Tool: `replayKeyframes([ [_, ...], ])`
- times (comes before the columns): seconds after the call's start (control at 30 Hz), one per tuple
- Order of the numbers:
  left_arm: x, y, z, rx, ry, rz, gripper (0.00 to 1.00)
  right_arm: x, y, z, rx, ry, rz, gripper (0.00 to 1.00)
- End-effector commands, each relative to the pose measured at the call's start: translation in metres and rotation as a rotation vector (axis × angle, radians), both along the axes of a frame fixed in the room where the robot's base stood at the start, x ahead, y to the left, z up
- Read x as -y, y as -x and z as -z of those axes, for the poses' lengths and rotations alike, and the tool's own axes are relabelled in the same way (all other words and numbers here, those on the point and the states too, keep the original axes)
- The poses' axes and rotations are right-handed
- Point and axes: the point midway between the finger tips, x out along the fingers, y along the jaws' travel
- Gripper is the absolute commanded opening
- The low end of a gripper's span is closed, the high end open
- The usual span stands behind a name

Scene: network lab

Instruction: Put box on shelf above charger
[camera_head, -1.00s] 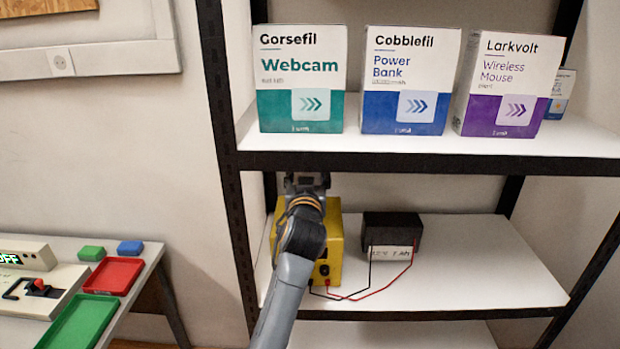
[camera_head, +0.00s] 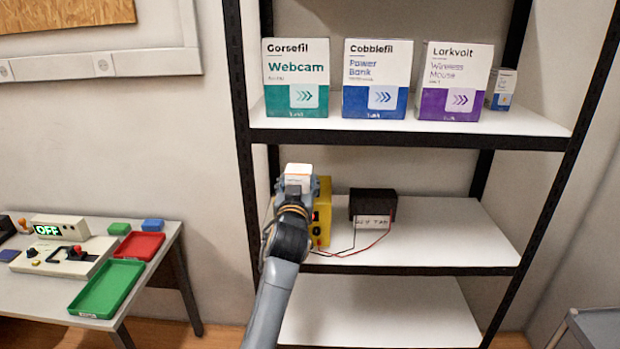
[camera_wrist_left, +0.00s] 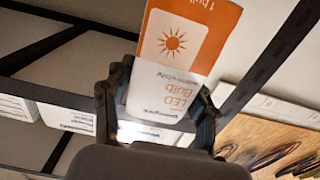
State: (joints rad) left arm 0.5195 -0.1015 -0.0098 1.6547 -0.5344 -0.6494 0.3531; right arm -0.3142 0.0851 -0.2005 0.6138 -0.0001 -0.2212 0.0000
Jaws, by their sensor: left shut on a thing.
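My left gripper (camera_head: 298,182) is shut on a small white and orange LED bulb box (camera_head: 297,172). In the left wrist view the box (camera_wrist_left: 188,42) stands out between the two fingers of the gripper (camera_wrist_left: 155,112), its print upside down. In the head view the gripper and box appear in front of the yellow charger (camera_head: 323,215), hiding much of it. Red and black wires link the charger to a black battery (camera_head: 373,205) on the same shelf. The shelf above the charger (camera_head: 530,123) is white with a black front edge. My right gripper is out of view.
On the upper shelf stand a webcam box (camera_head: 296,78), a power bank box (camera_head: 376,80), a mouse box (camera_head: 455,82) and a smaller box (camera_head: 502,90). Bare shelf shows at its right end. A black upright (camera_head: 243,130) stands left. A side table (camera_head: 150,262) holds trays.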

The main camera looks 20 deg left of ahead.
Motion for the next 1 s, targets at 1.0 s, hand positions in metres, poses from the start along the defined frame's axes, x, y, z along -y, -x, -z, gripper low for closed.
replayKeyframes([
  [1.0,0.041,0.259,0.176,-0.008,-0.025,0.193,0.27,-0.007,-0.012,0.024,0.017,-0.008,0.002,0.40],
])
